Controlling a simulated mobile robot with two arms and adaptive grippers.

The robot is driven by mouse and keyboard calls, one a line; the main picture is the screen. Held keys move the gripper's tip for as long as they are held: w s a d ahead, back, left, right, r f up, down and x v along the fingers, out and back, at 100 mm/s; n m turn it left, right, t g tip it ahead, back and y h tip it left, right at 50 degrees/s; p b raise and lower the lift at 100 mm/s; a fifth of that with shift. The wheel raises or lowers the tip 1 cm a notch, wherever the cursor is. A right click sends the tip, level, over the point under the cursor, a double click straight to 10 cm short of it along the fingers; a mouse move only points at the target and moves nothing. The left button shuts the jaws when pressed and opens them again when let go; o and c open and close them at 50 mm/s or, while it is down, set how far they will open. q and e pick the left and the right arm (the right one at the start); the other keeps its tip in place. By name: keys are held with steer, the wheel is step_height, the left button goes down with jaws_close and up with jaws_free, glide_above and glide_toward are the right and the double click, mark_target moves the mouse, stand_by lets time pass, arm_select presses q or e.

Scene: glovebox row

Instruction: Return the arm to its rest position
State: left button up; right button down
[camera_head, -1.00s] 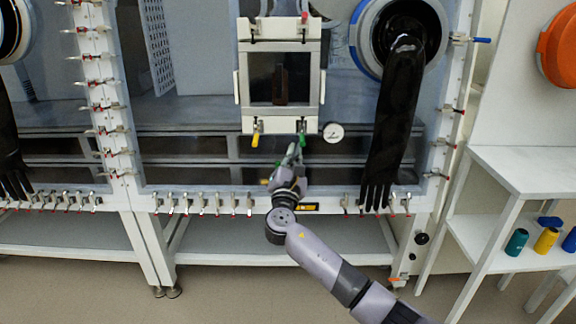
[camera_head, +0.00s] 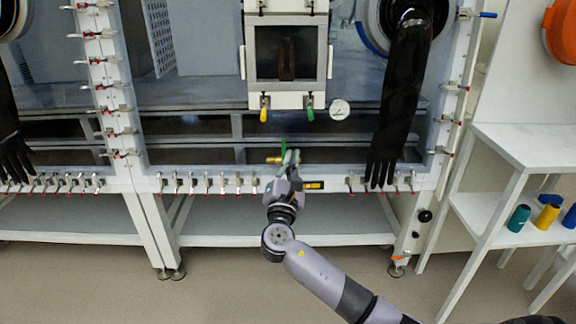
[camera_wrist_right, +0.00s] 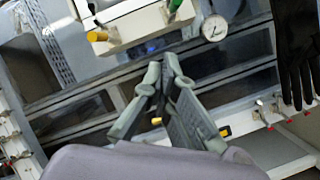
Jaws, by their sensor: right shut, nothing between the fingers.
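My right arm comes in from the lower right of the head view. My right gripper (camera_head: 290,157) is shut and empty, pointing up in front of the lower edge of the glovebox (camera_head: 215,186). In the right wrist view its two grey fingers meet at the tips (camera_wrist_right: 166,66), below the airlock hatch. The hatch (camera_head: 286,101) has a dark window, with a yellow handle (camera_head: 264,108) and a green handle (camera_head: 307,108) below it. Both handles are clear of the fingers. My left gripper is not in view.
A round gauge (camera_head: 340,109) sits right of the hatch. A black glove (camera_head: 396,105) hangs farther right. Small clamps line the glovebox's lower edge. The floor in front is clear.

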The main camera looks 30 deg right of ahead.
steer(key=shift+v, duration=0.9)
